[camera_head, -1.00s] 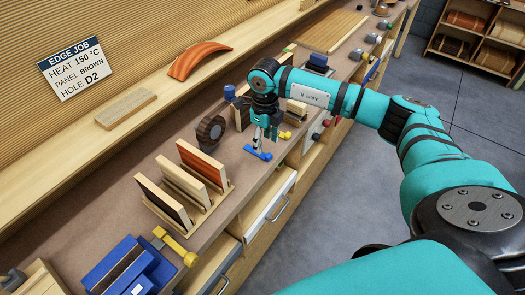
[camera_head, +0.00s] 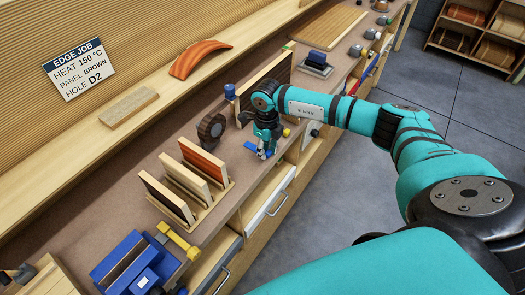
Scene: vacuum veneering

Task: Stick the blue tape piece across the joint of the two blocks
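A small blue piece (camera_head: 255,150), which may be the tape piece, is at the front of the bench. My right gripper (camera_head: 264,154) points down right beside it, with its fingers overlapping the piece's right part. I cannot tell whether the fingers hold it or how far they are apart. Two joined blocks cannot be made out clearly; part of the bench behind the gripper is hidden by my wrist. My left gripper is not in view.
A rack of upright panels (camera_head: 203,213) stands left of the gripper, with a dark tape-like roll (camera_head: 211,127) behind it. A blue vise-like device (camera_head: 128,262) with a yellow handle (camera_head: 178,240) is at the lower left. A dark panel (camera_head: 279,70) stands behind my wrist.

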